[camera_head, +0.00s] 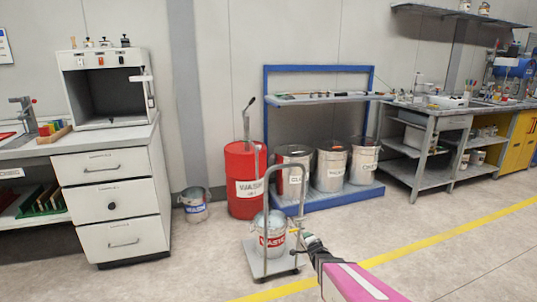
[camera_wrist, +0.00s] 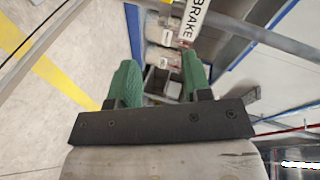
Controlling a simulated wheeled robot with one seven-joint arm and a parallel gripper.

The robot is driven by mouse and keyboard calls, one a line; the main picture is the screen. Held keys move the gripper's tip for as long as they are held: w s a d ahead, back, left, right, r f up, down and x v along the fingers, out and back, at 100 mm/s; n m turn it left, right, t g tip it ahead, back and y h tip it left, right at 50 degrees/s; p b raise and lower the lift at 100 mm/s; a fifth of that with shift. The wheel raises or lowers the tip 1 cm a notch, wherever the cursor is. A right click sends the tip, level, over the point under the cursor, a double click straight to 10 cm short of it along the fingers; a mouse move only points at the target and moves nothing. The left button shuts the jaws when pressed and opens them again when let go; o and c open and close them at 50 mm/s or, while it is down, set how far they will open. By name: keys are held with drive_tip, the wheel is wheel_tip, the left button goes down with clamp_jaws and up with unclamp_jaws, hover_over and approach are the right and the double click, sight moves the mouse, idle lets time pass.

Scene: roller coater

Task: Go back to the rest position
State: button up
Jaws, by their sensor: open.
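My gripper (camera_head: 304,238) is at the lower middle of the head view, beside the right side of a grey wheeled trolley (camera_head: 283,262). In the wrist view its two green fingers (camera_wrist: 158,80) stand apart with nothing held between them. A metal bar with a white BRAKE label (camera_wrist: 192,20) crosses the top of that view, beyond the fingertips. I cannot tell whether a finger touches the trolley. A bucket labelled WASTE (camera_head: 271,243) stands on the trolley.
A red drum (camera_head: 243,190) and a blue rack (camera_head: 325,204) with several metal bins are behind the trolley. A white drawer cabinet (camera_head: 110,205) stands left, a grey workbench (camera_head: 425,140) right. A small bucket (camera_head: 195,210) is on the floor. Floor (camera_head: 440,265) at right is clear.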

drive_tip(key=s+r+n+g, duration=0.4)
drive_tip(key=s+g, duration=0.1)
drive_tip(key=s, duration=0.3)
drive_tip(key=s+a+r+n+g+h, duration=0.1)
drive_tip(key=s+r+n+g, duration=0.3)
drive_tip(key=s, duration=0.4)
drive_tip(key=s+a+r+n+g, duration=0.1)
drive_tip(key=s+r+n+g, duration=0.4)
drive_tip(key=s, duration=0.3)
drive_tip(key=shift+s+g+h, duration=0.4)
